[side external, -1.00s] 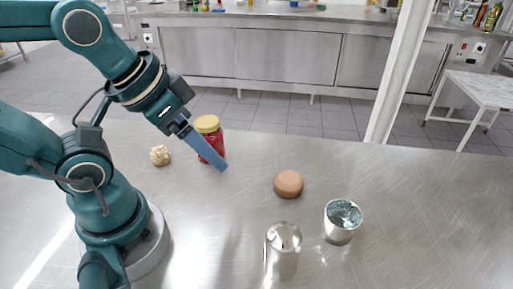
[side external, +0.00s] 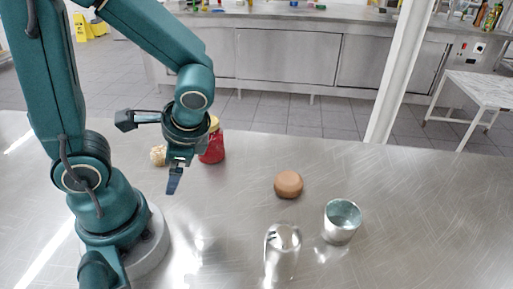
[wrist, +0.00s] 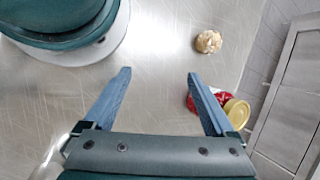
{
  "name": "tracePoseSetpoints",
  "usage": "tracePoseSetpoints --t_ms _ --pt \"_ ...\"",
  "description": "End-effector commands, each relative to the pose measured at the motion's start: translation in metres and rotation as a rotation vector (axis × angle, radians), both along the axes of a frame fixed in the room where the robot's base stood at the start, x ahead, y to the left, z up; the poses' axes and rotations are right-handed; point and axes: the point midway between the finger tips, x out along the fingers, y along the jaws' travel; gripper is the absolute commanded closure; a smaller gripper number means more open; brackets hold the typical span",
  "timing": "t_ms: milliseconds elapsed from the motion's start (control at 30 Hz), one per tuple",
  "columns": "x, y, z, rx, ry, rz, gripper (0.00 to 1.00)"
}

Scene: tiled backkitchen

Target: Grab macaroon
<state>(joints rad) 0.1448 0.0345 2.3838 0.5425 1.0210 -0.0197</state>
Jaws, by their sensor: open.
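A pale, lumpy piece that looks like the macaroon (side external: 158,155) lies on the metal table, partly hidden behind my arm in the side view. In the wrist view the macaroon (wrist: 208,41) is whole, ahead of and to the right of my right fingertip. My gripper (wrist: 159,74) is open and points down, with bare table between its fingers. In the side view my gripper (side external: 173,188) hangs above the table, in front of and a little right of the macaroon, apart from it.
A red jar with a yellow lid (side external: 213,147) stands close behind my gripper; in the wrist view the jar (wrist: 238,112) is partly behind my right finger. A smooth brown round item (side external: 288,184), a metal cup (side external: 341,226) and a shiny can (side external: 282,258) stand to the right.

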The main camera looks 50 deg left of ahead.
Motion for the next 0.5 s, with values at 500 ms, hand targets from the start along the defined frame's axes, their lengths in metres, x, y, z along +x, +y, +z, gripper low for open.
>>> tracePoseSetpoints --t_ms 500 --pt "0.005 0.074 -0.043 0.426 0.614 -0.555 0.10"
